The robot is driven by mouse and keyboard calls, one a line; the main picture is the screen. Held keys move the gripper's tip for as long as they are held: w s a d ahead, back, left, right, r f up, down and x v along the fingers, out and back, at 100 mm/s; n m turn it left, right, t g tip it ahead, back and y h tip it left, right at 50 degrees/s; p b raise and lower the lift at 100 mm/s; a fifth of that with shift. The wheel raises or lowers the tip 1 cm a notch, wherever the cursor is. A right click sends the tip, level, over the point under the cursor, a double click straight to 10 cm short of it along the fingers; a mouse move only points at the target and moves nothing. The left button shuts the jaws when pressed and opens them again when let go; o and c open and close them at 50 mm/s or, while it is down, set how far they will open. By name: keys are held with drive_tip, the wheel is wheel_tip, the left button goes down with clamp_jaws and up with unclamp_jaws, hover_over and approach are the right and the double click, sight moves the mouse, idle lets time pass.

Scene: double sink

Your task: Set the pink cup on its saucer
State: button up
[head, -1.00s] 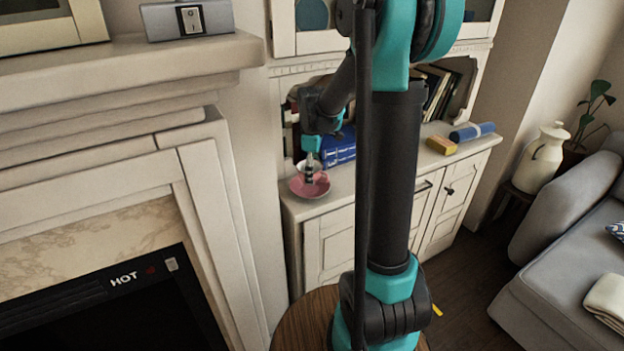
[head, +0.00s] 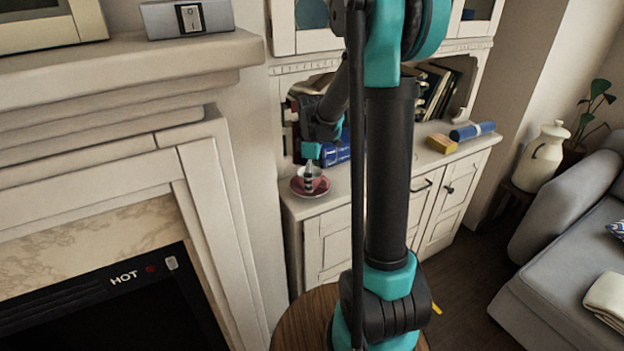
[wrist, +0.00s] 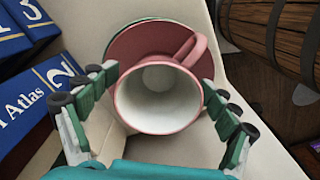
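The pink cup (wrist: 157,98), white inside, sits over its pink saucer (wrist: 122,50) in the wrist view, its mouth facing the camera and its handle at the upper right. The cup covers much of the saucer, so I cannot see whether its base touches it. My gripper (wrist: 160,80) has one finger on each side of the cup, with the tips close to its wall. Whether they press on it is unclear. In the head view, the cup (head: 314,172) shows behind my gripper (head: 308,181), above the saucer (head: 312,193) on the white cabinet's left end.
A yellow block (head: 441,144) and a blue roll (head: 472,131) lie farther right on the cabinet top (head: 400,160). The fireplace (head: 200,150) is to the left.

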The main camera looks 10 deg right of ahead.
drive_tip(key=shift+r, duration=0.1)
wheel_tip(320, 180, up, 12)
drive_tip(key=s+d+f+m+t, duration=0.1)
drive_tip(key=s+f+m+t, duration=0.1)
drive_tip(key=s+f+m, duration=0.5)
drive_tip(key=s+d+f+m+t, duration=0.2)
drive_tip(key=s+f+m, duration=0.4)
drive_tip(key=s, duration=0.8)
drive_tip(key=shift+s+d+f+m, duration=0.15)
drive_tip(key=shift+s+f+m, duration=0.25)
drive_tip(key=shift+f, duration=0.25)
drive_tip(key=shift+d, duration=0.1)
